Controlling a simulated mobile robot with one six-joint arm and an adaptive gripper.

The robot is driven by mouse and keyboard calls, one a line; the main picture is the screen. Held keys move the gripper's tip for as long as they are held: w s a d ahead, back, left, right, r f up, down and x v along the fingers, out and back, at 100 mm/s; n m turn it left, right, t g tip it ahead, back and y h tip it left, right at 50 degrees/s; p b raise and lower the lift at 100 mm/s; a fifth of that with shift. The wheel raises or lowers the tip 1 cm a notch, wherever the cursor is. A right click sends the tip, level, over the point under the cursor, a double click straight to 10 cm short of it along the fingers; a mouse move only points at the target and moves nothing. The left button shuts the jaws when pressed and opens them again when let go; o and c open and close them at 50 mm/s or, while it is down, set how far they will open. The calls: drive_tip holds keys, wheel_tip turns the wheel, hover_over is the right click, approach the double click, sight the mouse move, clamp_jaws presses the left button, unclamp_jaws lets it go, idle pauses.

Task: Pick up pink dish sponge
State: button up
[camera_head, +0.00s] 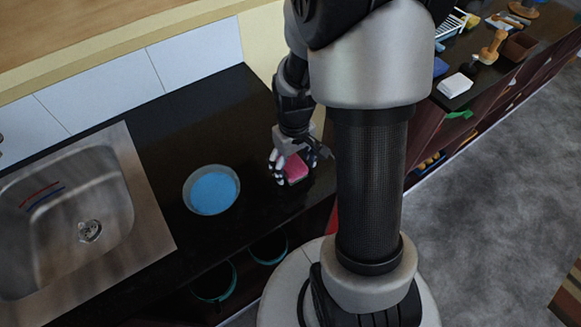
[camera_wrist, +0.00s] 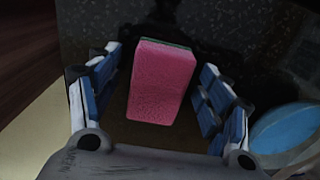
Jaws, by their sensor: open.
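The pink dish sponge (camera_wrist: 160,82) is a pink block with a thin dark green edge. In the wrist view it lies between the two fingers of my gripper (camera_wrist: 160,100), with gaps to both fingers. In the head view the sponge (camera_head: 296,168) sits on the black counter at the gripper, partly covered by the fingers. My gripper (camera_head: 292,170) is open, pointing down around the sponge.
A round bowl with a blue inside (camera_head: 213,190) stands on the black counter (camera_head: 200,125) left of my gripper; it also shows in the wrist view (camera_wrist: 285,132). A metal sink (camera_head: 70,215) is at the left. A tiled wall (camera_head: 120,85) runs behind the counter.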

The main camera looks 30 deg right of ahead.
sight(293, 165)
drive_tip(key=shift+f, duration=0.1)
drive_tip(key=shift+c, duration=0.2)
drive_tip(key=c, duration=0.9)
drive_tip(key=shift+c, duration=0.2)
wheel_tip(293, 165, up, 20)
drive_tip(key=p, duration=0.7)
